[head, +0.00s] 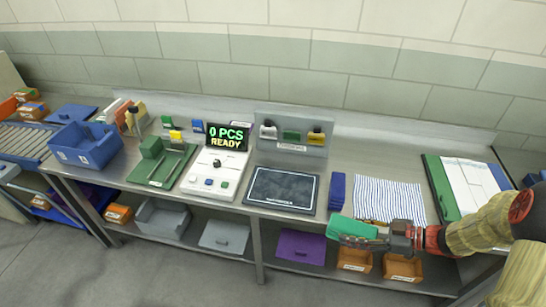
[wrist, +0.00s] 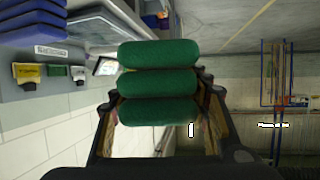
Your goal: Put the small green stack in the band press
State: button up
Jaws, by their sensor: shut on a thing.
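My gripper (head: 385,239) is shut on a small green stack (head: 350,229) at the table's front edge, right of centre. In the wrist view the stack (wrist: 158,82) shows as several rounded green layers between the two fingers. The held stack is well right of the machines and appears raised above the table's front edge. A green base with a green block and two rods (head: 163,160) stands at the left of the table. Beside it is a white machine (head: 213,175) with a display reading "0 PCS READY". I cannot tell which of these is the band press.
A dark mat (head: 282,189), a dark blue stack (head: 337,191) and a striped cloth (head: 388,197) lie between the white machine and my arm. A grey rack (head: 291,133) stands behind. A blue bin (head: 86,145) is far left. Bins sit on the lower shelf.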

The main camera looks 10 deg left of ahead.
aim_at(166, 168)
jog(key=i, duration=1.4)
